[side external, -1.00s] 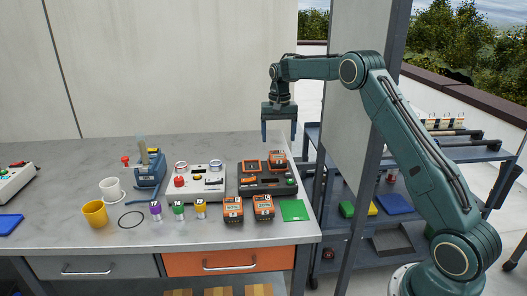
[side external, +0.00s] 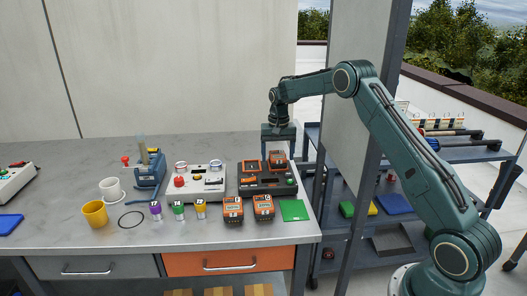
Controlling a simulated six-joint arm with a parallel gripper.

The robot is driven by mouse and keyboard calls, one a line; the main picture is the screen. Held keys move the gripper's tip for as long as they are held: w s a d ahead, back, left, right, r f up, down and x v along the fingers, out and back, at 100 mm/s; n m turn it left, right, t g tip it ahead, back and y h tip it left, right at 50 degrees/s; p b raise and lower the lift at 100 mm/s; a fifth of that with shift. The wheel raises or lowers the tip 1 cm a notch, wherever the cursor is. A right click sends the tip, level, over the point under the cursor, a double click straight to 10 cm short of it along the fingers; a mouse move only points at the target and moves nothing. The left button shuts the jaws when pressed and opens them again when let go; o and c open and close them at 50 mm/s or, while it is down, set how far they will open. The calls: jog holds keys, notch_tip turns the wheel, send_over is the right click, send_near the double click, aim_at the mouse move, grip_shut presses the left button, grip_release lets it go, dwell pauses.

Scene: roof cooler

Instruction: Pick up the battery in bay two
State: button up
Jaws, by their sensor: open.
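The orange and black battery (side external: 277,157) sits in the right-hand bay of the dark charger (side external: 266,187). The charger's left bay, with an orange rim (side external: 250,167), looks empty. My gripper (side external: 278,150) points straight down over the battery. Its jaws are open, with one finger to each side of the battery's upper part as seen here. I cannot tell whether the fingers touch it, and the fingertips are partly hard to make out.
Two more orange batteries, one here (side external: 233,208) and one here (side external: 264,207), stand in front of the charger, beside a green pad (side external: 295,210). A white control box (side external: 194,187) stands left of the charger. A grey post (side external: 361,160) rises right of the bench.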

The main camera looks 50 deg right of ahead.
aim_at(278, 155)
jog(key=shift+f, duration=0.65)
jog(key=shift+r, duration=0.1)
jog(key=c, duration=1.3)
jog(key=shift+r, duration=0.15)
notch_tip(278, 155, up, 20)
dwell(0.4)
